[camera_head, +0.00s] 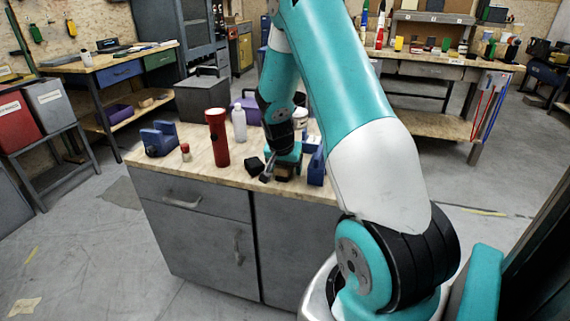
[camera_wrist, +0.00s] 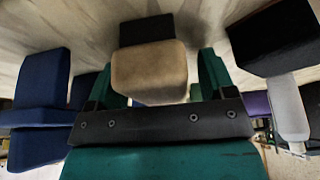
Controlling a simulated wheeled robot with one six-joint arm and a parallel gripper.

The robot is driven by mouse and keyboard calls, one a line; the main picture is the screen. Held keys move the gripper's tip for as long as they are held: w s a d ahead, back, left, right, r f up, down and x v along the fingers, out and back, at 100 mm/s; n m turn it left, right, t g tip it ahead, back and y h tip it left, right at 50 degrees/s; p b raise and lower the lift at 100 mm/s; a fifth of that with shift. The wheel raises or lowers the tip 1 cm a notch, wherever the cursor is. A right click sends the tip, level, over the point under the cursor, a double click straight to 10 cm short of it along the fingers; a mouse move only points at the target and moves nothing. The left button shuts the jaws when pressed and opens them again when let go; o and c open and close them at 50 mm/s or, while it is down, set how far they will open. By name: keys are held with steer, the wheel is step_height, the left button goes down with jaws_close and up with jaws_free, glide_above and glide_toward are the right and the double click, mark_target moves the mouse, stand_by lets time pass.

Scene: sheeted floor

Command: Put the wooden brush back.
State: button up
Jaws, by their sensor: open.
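The wooden brush, a tan block (camera_wrist: 148,75) with a dark part beyond it, lies on the worktop in the wrist view. In the head view, only a small brown part of it (camera_head: 284,173) shows under my gripper. My gripper (camera_head: 285,159) is low over the front of the worktop. In the wrist view its teal fingers (camera_wrist: 163,72) stand apart, with the tan block between or just beyond them. I cannot tell whether they touch it.
The worktop (camera_head: 180,160) also bears a black block (camera_head: 254,165), a red cylinder (camera_head: 217,138), a white bottle (camera_head: 239,123), a small red-topped item (camera_head: 186,152) and blue objects left (camera_head: 159,139) and right (camera_head: 316,166). A dark grey box (camera_head: 203,99) stands behind.

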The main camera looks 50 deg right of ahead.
steer(key=p+v, duration=0.2)
steer(key=v, duration=1.5)
steer(key=shift+r, duration=0.2)
steer(key=s+a+r+n+y, duration=0.1)
steer(key=a+n+y, duration=0.15)
steer(key=a, duration=0.45)
steer(key=s+a+r+n+t+y, duration=0.1)
steer(key=a+n, duration=0.3)
steer(key=a, duration=0.3)
steer(key=s+a+r+n+y, duration=0.1)
steer(key=a+n, duration=0.2)
steer(key=a, duration=0.4)
steer(key=s+a+r+n+g+y, duration=0.35)
steer(key=s+a+n, duration=0.75)
steer(key=s+a, duration=0.4)
step_height(320, 180, up, 12)
steer(key=p, duration=1.2)
steer(key=shift+t, duration=0.35)
steer(key=shift+d+r, duration=0.1)
steer(key=shift+d, duration=0.05)
